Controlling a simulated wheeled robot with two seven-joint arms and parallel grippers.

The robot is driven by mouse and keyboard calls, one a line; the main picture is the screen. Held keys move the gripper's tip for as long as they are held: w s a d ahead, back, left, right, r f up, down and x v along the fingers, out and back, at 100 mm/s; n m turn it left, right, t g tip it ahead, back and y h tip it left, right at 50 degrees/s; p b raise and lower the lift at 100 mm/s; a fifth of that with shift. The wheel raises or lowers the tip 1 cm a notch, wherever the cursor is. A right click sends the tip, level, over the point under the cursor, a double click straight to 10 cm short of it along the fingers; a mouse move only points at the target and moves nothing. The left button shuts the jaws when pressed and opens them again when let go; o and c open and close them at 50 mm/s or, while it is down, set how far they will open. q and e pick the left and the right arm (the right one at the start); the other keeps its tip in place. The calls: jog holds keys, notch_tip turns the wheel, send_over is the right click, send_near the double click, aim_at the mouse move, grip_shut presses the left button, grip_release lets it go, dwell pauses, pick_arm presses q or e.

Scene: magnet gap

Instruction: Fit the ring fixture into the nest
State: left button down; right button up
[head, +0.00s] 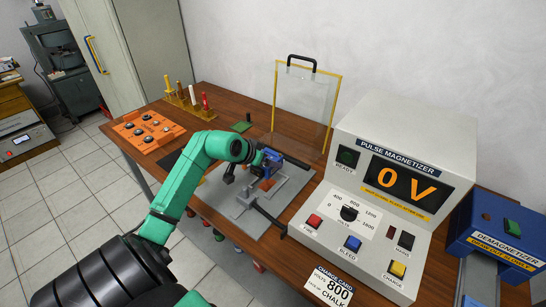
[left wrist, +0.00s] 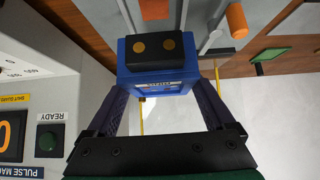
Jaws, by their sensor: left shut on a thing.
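My left gripper (head: 257,160) is shut on the blue fixture (head: 272,157), over the grey plate assembly. In the left wrist view the dark fingers of my left gripper (left wrist: 162,92) flank the fixture's blue body (left wrist: 158,80), which has a black block with two brass discs and a small label. No ring can be made out on it. The grey plate (head: 238,212) lies on the bench with raised grey parts and a dark bar (head: 268,218). An orange-brown patch (head: 265,184) shows below the fixture. Which part is the nest, and any contact with it, I cannot tell. My right gripper is out of view.
The pulse magnetizer (head: 380,180), reading 0 V, stands right of the plate. A clear yellow-framed shield (head: 304,105) stands behind. An orange panel with knobs (head: 147,131) and a rack of coloured sticks (head: 190,101) are at left. The blue demagnetizer (head: 500,235) is far right.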

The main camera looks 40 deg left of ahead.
pick_arm(q)
jog(key=shift+r, duration=0.15)
jog(key=shift+p, duration=0.6)
notch_tip(320, 180, down, 6)
jog(key=b, duration=0.3)
jog(key=shift+r+p, duration=0.1)
jog(key=shift+p, duration=0.2)
dwell(0.6)
jog(key=shift+p, duration=0.6)
